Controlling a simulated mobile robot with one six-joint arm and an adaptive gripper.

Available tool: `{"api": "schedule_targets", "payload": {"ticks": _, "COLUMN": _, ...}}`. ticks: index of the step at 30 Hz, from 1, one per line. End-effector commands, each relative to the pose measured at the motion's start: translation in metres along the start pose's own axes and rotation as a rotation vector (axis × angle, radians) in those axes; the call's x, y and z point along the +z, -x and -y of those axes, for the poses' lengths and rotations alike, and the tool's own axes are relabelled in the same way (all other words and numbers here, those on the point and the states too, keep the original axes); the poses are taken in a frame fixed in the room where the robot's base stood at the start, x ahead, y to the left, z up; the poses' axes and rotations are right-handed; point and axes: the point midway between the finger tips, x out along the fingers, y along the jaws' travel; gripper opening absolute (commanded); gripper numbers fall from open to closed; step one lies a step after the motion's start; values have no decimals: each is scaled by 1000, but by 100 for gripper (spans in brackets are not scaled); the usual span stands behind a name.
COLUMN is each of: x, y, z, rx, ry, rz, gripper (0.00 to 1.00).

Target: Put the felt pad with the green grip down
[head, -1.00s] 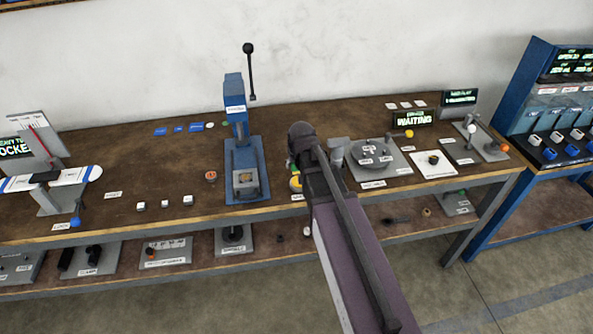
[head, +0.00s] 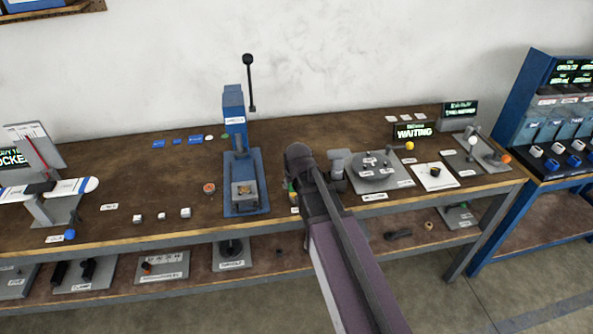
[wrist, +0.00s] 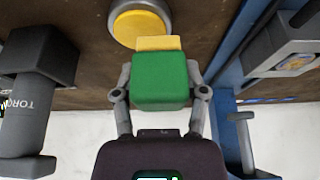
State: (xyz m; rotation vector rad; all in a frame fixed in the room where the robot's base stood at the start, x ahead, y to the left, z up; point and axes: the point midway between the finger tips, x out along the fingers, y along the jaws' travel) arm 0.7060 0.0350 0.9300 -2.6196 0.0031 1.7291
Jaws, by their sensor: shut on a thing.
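In the wrist view my gripper (wrist: 160,92) is shut on a green block-shaped grip (wrist: 160,80), one finger on each side. A yellow pad (wrist: 159,43) shows at the far end of the green grip. Just past it is a round yellow disc (wrist: 139,27) with a grey rim, on the brown bench top. I cannot tell whether the pad touches the bench or disc. In the head view my arm hides most of the gripper and pad; only a small patch of green and yellow shows beside the arm, left of it.
A blue lever press (head: 240,180) stands left of my arm; its blue side (wrist: 236,50) is close on the right in the wrist view. A grey torque device (wrist: 32,95) is on the left there. A turntable fixture (head: 372,170) is to the right. Small white blocks (head: 161,216) lie farther left.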

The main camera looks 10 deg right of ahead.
Motion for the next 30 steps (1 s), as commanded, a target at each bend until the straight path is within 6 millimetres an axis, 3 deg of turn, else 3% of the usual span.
{"api": "schedule_targets", "payload": {"ticks": 3, "x": -24, "y": -14, "z": -5, "rx": 0, "ry": 0, "rz": 0, "gripper": 18}}
{"api": "schedule_targets", "payload": {"ticks": 16, "x": -90, "y": -50, "z": -22, "rx": 0, "ry": 2, "rz": 0, "gripper": 18}}
{"api": "schedule_targets", "payload": {"ticks": 21, "x": -101, "y": -55, "z": -25, "rx": -1, "ry": 2, "rz": 0, "gripper": 18}}
{"api": "schedule_targets", "payload": {"ticks": 30, "x": -102, "y": -56, "z": -26, "rx": -1, "ry": 3, "rz": 0, "gripper": 18}}
